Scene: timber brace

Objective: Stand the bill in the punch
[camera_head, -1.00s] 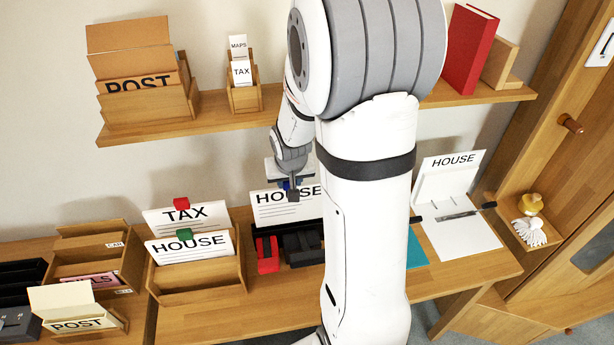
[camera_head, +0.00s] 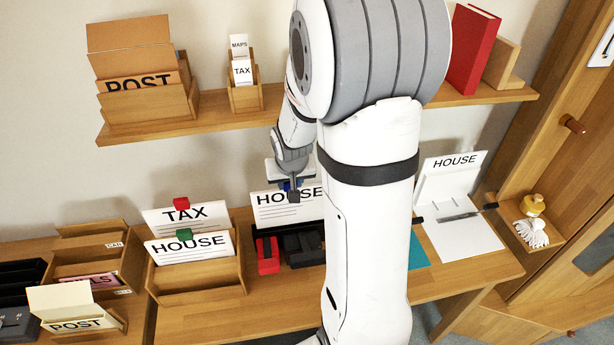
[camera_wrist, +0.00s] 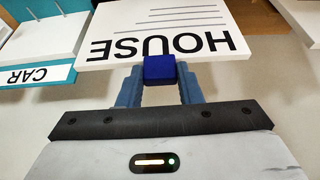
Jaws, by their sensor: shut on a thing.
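The bill (camera_head: 284,209) is a white sheet headed HOUSE with printed lines. It is upright just behind and above the black punch (camera_head: 303,246) with its red part (camera_head: 267,256), on the desk. My gripper (camera_head: 292,194) is at the bill's top edge, shut on its blue clip. In the wrist view, the blue clip (camera_wrist: 159,67) sits between my fingers, and the bill (camera_wrist: 165,22) extends away, its heading upside down. The bill's right side is hidden by my arm in the head view. Its lower edge is behind the punch, so I cannot tell whether it is seated.
A wooden rack (camera_head: 203,285) with TAX and HOUSE sheets stands left of the punch. An open HOUSE binder (camera_head: 460,235) and a teal folder (camera_head: 417,252) lie to the right. A shelf (camera_head: 210,122) runs above. My arm hides part of the desk.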

